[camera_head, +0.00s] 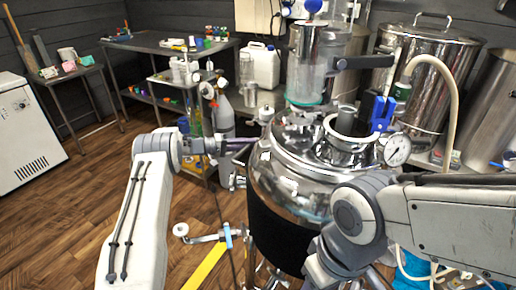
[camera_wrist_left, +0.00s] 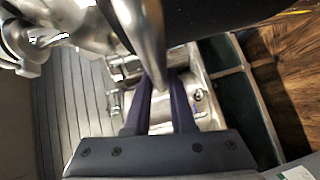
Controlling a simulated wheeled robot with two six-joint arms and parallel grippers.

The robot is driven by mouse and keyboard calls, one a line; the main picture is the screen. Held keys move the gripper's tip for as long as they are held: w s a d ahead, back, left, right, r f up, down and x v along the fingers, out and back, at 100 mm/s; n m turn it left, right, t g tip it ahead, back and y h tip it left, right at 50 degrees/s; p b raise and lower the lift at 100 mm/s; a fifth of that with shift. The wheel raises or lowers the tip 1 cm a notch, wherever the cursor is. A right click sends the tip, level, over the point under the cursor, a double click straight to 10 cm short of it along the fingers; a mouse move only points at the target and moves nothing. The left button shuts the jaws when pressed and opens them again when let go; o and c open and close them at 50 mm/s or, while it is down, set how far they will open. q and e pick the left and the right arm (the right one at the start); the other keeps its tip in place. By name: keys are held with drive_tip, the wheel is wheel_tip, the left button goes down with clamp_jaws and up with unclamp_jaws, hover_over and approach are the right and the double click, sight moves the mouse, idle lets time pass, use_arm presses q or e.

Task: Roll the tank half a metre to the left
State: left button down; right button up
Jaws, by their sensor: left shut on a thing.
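The tank (camera_head: 285,220) stands in the middle of the head view, a polished steel vessel with a black band around its body. A pressure gauge (camera_head: 397,149) and fittings sit on its lid. My left gripper (camera_head: 240,147) is at the tank's upper left side; it also shows in the left wrist view (camera_wrist_left: 162,85). Its dark fingers are shut on a steel bar (camera_wrist_left: 150,45) beside the tank, apparently its handle. The tank's dark side shows along the top of that view. My right arm crosses in front of the tank's right side; its fingertips are out of view.
Wooden floor (camera_head: 85,195) is open to the tank's left. A yellow bar (camera_head: 205,268) and a lever with a blue clamp (camera_head: 228,236) stick out low at the left. Behind stand a bench (camera_head: 150,45), a white jug (camera_head: 260,66) and big steel pots (camera_head: 424,75).

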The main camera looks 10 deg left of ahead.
use_arm(q)
drive_tip(key=shift+s+a+f, duration=0.1)
drive_tip(key=shift+f, duration=0.5)
drive_tip(key=shift+d, duration=0.2)
drive_tip(key=c, duration=0.8)
unclamp_jaws()
drive_tip(key=shift+d, duration=0.1)
drive_tip(key=shift+o, duration=0.2)
drive_tip(key=v, duration=1)
drive_tip(key=shift+a+r, duration=0.2)
drive_tip(key=shift+a, duration=0.3)
